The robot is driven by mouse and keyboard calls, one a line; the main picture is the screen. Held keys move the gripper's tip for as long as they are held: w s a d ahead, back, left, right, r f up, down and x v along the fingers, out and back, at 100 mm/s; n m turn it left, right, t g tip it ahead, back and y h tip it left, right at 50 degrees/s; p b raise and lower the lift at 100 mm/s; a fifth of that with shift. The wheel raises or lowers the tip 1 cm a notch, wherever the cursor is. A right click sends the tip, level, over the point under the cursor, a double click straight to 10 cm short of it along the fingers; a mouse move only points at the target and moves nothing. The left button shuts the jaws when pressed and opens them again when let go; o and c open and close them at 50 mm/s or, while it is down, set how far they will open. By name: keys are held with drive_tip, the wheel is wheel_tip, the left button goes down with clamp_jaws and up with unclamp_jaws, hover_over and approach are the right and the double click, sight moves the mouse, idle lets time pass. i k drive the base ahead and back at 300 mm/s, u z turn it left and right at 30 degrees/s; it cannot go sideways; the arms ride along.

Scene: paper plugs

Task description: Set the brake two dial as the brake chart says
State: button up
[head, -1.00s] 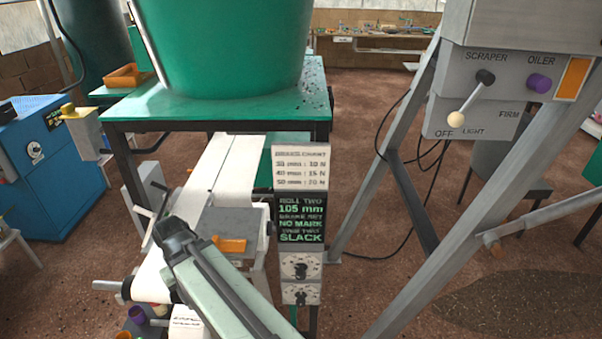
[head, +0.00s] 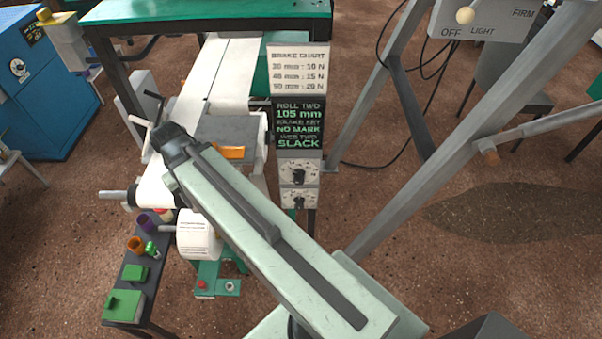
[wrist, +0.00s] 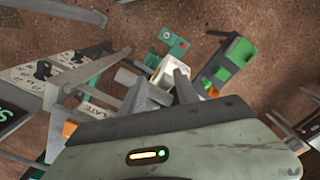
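The brake chart (head: 297,68) is a white plate on a post, reading 30 mm : 10 N, 40 mm : 15 N, 50 mm : 20 N. Below it a black display (head: 299,123) reads roll two 105 mm, brake set no mark, web two slack. Under that are an upper dial (head: 297,172) and a lower dial (head: 298,198) with dark knobs; their labels are too small to read. Both also show at the wrist view's left. My gripper (head: 168,140) is left of the post, away from the dials.
A grey block with an orange piece (head: 229,152) lies between my gripper and the post. A white roll (head: 199,236) hangs below. A dark side bench (head: 128,270) with green blocks and cups stands lower left. A slanted grey frame leg (head: 440,165) rises right of the post.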

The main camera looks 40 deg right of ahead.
sight(298, 178)
drive_tip(key=u, duration=0.25)
drive_tip(key=k, duration=1.3)
drive_tip(key=u, duration=0.7)
